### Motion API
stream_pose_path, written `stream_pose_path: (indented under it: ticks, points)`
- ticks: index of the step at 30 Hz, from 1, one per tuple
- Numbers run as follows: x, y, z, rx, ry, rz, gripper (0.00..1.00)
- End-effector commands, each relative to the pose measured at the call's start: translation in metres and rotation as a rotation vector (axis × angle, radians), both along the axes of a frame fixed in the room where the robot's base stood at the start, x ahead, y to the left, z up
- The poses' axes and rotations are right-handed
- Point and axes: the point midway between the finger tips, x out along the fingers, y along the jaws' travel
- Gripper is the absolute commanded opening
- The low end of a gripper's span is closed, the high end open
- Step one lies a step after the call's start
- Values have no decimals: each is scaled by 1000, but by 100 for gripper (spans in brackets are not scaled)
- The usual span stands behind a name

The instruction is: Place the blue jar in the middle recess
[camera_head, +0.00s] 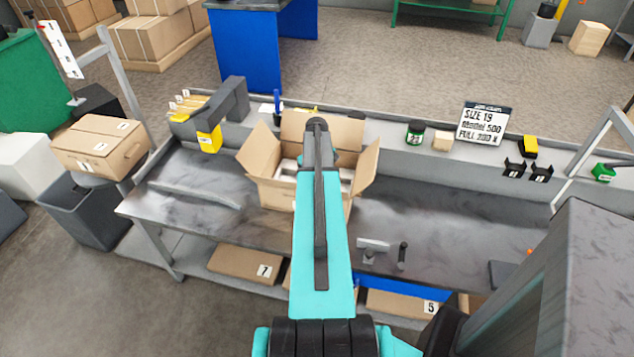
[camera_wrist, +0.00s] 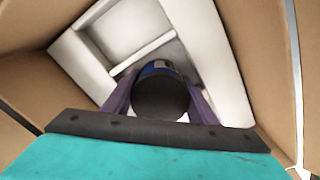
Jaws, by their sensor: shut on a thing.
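The blue jar (camera_wrist: 160,72) has a black lid and a blue band, and shows in the wrist view. My gripper (camera_wrist: 160,100) is shut on it, with a purple finger on each side. It is inside the open cardboard box (camera_wrist: 268,60), over the white insert (camera_wrist: 222,60). An empty square recess (camera_wrist: 118,30) shows at the upper left of the insert, beyond a white divider. The jar hides what is below it, so I cannot tell whether it touches the recess floor. In the head view the box (camera_head: 365,170) stands on the bench; my arm hides the jar.
The box flaps stand open around my arm. A dark green jar (camera_head: 415,134), a small tan block (camera_head: 443,141) and a sign (camera_head: 484,121) stand on the back ledge. A yellow-fronted dispenser (camera_head: 209,139) is left of the box. The bench right of the box is largely clear.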

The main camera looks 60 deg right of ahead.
Motion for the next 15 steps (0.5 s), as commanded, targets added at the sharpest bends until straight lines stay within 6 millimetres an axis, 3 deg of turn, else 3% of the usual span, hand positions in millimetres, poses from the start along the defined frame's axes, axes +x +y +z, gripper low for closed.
stream_pose_path:
  ticks: [13, 14, 15]
  points:
    - [-1, -2, -3, -1, -1, -2, 3]
    - [-1, -1, -3, 0, 0, -2, 57]
    - [-1, -1, -3, 0, 0, -2, 60]
